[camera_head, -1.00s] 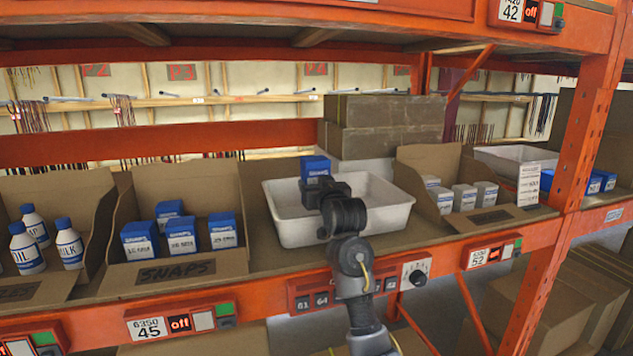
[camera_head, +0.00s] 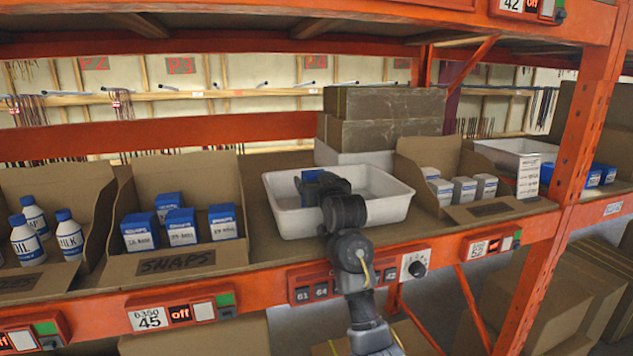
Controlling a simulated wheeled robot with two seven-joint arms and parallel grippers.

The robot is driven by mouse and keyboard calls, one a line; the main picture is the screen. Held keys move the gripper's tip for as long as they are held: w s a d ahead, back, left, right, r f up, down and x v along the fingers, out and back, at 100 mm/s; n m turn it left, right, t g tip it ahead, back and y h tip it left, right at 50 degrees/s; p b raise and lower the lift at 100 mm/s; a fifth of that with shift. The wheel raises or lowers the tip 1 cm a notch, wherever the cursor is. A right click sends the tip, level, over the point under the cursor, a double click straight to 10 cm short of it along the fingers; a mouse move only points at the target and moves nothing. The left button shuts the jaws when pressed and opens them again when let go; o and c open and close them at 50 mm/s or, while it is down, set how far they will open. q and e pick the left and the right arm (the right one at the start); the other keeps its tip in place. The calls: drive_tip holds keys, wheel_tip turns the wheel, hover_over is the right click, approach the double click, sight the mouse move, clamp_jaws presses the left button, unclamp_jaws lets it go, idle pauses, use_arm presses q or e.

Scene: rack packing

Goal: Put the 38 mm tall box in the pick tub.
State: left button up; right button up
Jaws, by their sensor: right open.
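The white pick tub (camera_head: 285,217) stands on the shelf in the middle of the head view. A blue box (camera_head: 311,175) shows low inside the tub, mostly hidden behind my right gripper (camera_head: 318,182). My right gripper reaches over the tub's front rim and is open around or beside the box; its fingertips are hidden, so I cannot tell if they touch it. Several blue-topped white boxes (camera_head: 181,228) stand in the SNAPS carton (camera_head: 190,265) on the left. My left gripper is not in view.
Another carton (camera_head: 425,150) with several small white boxes (camera_head: 464,191) stands right of the tub. White bottles (camera_head: 27,240) stand at far left. Brown cartons (camera_head: 385,120) are stacked behind the tub. An orange upright (camera_head: 590,120) and the upper shelf beam bound the space.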

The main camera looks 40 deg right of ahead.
drive_tip(key=shift+r, duration=0.4)
drive_tip(key=shift+s+r, duration=0.1)
drive_tip(key=shift+s, duration=0.05)
drive_tip(key=b+v, duration=0.6)
drive_tip(key=v, duration=0.5)
drive_tip(key=shift+s+a, duration=0.2)
drive_tip(key=shift+s, duration=0.15)
drive_tip(key=shift+w, duration=0.1)
